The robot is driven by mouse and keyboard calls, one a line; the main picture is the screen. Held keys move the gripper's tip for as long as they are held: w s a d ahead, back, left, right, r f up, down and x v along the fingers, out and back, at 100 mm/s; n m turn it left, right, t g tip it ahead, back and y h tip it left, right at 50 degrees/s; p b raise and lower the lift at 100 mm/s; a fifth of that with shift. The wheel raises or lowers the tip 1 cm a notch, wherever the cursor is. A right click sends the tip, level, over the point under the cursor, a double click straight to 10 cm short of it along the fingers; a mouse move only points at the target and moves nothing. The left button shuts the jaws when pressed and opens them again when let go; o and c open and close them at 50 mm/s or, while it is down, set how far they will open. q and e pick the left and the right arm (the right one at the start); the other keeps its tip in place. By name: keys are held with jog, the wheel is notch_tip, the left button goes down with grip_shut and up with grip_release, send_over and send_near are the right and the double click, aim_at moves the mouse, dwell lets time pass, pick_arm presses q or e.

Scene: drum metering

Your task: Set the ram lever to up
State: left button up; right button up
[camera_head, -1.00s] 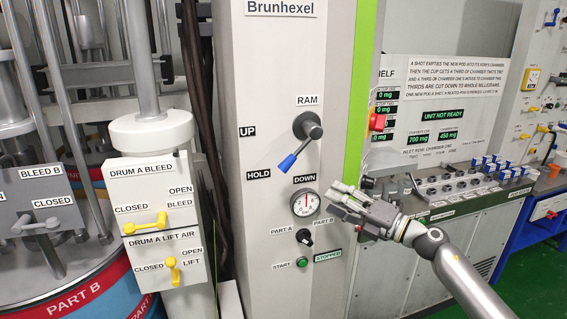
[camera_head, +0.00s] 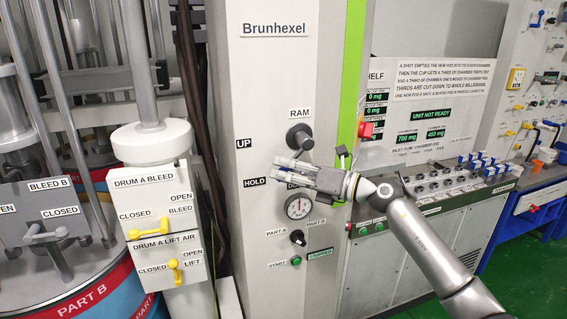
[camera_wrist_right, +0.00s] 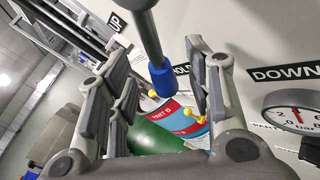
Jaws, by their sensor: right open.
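The ram lever's dark round hub (camera_head: 299,137) sits under the RAM label on the grey column. In the head view my right gripper (camera_head: 286,172) is in front of its lower part and hides the handle's end. In the right wrist view the dark handle with its blue tip (camera_wrist_right: 162,78) passes between the fingers of my right gripper (camera_wrist_right: 155,52), which are open on either side of it. The blue tip is beside the HOLD label (camera_wrist_right: 181,69) there. The UP label (camera_head: 243,143) is left of the hub. My left gripper is not in view.
A pressure gauge (camera_head: 298,206) is just below my right gripper, with a black selector knob (camera_head: 297,238) and green start button (camera_head: 296,261) under it. A red switch (camera_head: 365,130) is right of the column. The drum A valve box (camera_head: 158,215) is at left.

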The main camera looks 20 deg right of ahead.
jog(key=shift+w+a+f, duration=0.1)
jog(key=shift+w+a, duration=0.25)
jog(key=shift+w, duration=0.2)
jog(key=shift+s, duration=0.1)
jog(key=shift+c, duration=1)
grip_shut()
